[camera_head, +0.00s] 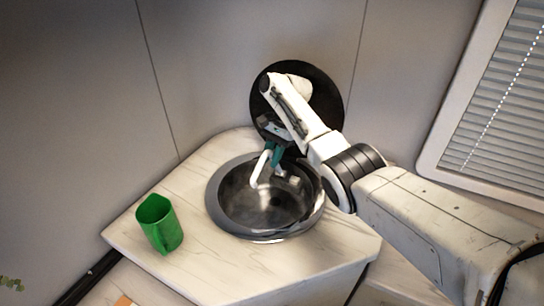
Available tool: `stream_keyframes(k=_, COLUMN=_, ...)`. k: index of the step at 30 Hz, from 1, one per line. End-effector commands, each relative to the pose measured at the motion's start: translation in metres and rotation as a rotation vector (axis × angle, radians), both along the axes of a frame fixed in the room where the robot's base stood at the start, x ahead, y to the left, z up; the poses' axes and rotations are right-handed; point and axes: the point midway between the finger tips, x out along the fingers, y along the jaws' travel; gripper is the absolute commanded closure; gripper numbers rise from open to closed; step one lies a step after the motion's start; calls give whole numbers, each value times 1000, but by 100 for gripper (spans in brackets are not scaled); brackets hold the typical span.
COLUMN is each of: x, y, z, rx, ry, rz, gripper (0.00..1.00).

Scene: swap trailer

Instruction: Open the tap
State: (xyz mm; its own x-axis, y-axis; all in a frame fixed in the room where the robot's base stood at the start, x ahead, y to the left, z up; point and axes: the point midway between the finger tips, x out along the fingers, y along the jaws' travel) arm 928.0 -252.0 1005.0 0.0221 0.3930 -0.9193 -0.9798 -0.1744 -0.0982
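The tap (260,170) shows as a white curved spout over the round dark metal sink (225,207). Its upper part is hidden behind my gripper and arm, and I see no clear lever. My gripper (276,157) has green-teal fingers and is at the back of the sink, right beside the tap's upper end. In this view it overlaps the tap, and I cannot tell whether the fingers touch it. The gap between the fingers is too small to read. No water stream is visible.
A round black lid (328,100) stands upright behind the sink, close to my arm. A green jug (160,226) stands on the pale counter (205,265) left of the sink. Grey walls enclose the corner. A window with blinds (500,100) is at the right.

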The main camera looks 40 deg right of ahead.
Motion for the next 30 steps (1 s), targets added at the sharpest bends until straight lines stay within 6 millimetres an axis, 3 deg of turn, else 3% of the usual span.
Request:
stream_keyframes(k=6, x=-1, y=1, z=-2, rx=2, ry=5, rz=1, gripper=57)
stream_keyframes(k=17, x=0, y=-3, z=6, rx=2, ry=2, rz=1, gripper=57)
stream_keyframes(k=30, x=-2, y=-34, z=77, rx=2, ry=3, rz=0, gripper=57)
